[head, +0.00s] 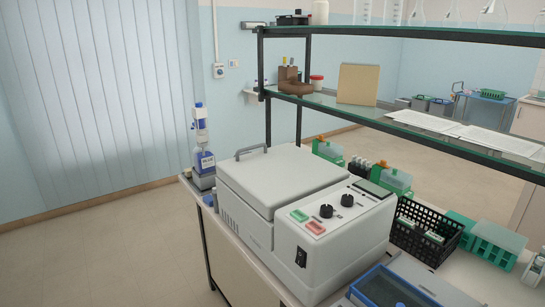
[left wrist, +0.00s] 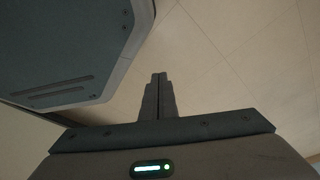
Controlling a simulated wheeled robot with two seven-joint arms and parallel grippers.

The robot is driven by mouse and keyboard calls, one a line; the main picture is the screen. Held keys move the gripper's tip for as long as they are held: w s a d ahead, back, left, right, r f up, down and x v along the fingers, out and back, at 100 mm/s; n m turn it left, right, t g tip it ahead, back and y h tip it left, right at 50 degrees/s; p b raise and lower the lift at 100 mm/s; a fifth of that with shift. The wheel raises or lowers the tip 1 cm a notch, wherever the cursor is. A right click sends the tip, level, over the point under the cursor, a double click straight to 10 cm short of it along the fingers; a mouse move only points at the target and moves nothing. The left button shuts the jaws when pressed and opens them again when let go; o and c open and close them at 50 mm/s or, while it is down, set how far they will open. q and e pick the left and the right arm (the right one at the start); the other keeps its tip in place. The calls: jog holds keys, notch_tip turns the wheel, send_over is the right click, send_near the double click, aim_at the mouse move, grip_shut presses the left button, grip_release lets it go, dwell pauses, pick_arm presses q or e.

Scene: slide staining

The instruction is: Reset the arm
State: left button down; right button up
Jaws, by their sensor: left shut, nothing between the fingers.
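My left gripper (left wrist: 159,77) shows in the left wrist view with its two fingers together and nothing between them. It hangs over bare beige floor and touches nothing that I can see. Neither of my arms shows in the head view, and my right gripper is in neither view.
A white lab machine (head: 300,210) with knobs and a closed lid stands on the bench. A dispenser bottle (head: 203,160) stands at its left. A black basket (head: 425,232) and green racks (head: 490,245) are to the right, under glass shelves (head: 400,113). The floor at left (head: 110,250) is clear.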

pick_arm(q)
jog(key=s+d+f+m+g, duration=0.1)
jog(key=s+f, duration=0.1)
jog(key=s, duration=0.9)
jog(key=shift+d+f+m+g, duration=0.15)
jog(key=shift+m+g, duration=0.25)
jog(key=shift+w, duration=0.1)
